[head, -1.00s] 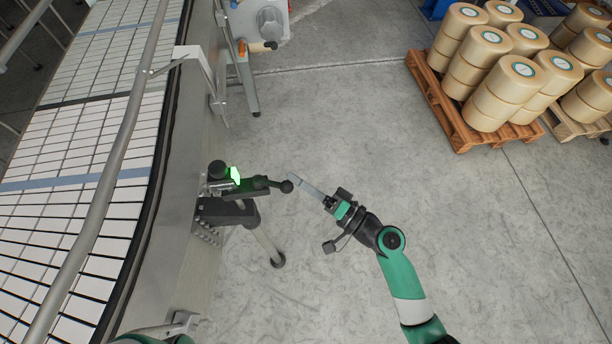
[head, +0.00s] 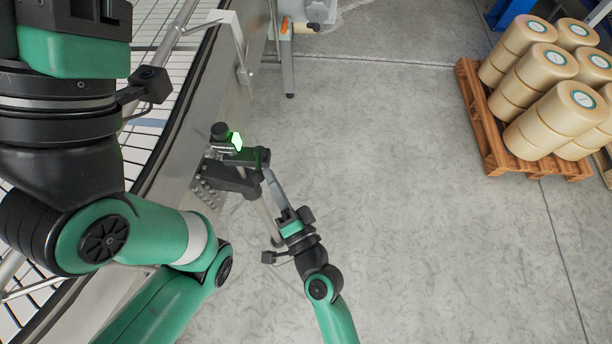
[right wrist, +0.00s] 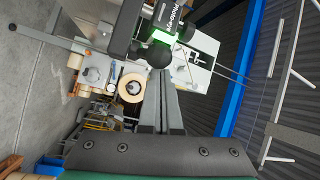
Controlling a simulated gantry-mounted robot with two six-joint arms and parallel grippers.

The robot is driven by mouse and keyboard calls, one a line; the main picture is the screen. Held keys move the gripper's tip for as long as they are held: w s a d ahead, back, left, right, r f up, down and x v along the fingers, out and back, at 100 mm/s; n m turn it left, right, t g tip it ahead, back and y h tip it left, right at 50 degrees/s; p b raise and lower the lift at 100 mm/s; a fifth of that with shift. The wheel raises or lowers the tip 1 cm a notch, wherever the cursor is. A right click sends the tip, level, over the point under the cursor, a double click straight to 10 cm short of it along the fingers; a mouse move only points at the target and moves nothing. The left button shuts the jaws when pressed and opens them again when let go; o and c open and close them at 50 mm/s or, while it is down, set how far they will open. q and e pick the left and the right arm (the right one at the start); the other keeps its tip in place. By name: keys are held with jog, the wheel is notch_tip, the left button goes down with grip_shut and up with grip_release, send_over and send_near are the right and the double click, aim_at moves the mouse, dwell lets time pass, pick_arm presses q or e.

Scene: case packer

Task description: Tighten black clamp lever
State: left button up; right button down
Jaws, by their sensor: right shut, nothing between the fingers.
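The black clamp lever (head: 262,157) sits on the sensor mount beside the conveyor. In the head view its outer end meets my right fingertips, so I cannot tell its exact angle. A sensor with a bright green light (head: 236,141) is beside it; it also shows in the right wrist view (right wrist: 161,37). My right gripper (head: 269,175) is shut and empty, its tips at the lever's end. In the right wrist view the fingers (right wrist: 160,98) point at a dark round knob (right wrist: 159,55), close to or touching it. My left arm fills the head view's left side; its fingers are out of frame.
The conveyor's metal side (head: 188,165) and a dark bracket arm (head: 232,180) are close to the mount. A wooden pallet (head: 488,135) with tan rolls is at upper right. The floor (head: 400,200) between is clear.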

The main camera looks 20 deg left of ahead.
pick_arm(q)
jog(key=shift+s, duration=0.1)
pick_arm(e)
jog(key=shift+s+a+f, duration=0.1)
jog(key=shift+s+a, duration=0.55)
jog(key=shift+a, duration=0.2)
jog(key=shift+s+a, duration=0.1)
jog(key=shift+a, duration=0.05)
jog(key=w+d+r, duration=0.2)
jog(key=d, duration=0.2)
pick_arm(q)
jog(key=r+p, duration=0.2)
jog(key=d+r+p, duration=0.1)
jog(key=shift+w+r+p, duration=0.25)
jog(key=shift+r+p, duration=0.1)
jog(key=shift+p, duration=0.05)
pick_arm(e)
jog(key=s+d+f, duration=0.1)
jog(key=s, duration=0.9)
jog(key=shift+f, duration=0.2)
jog(key=shift+w, duration=0.15)
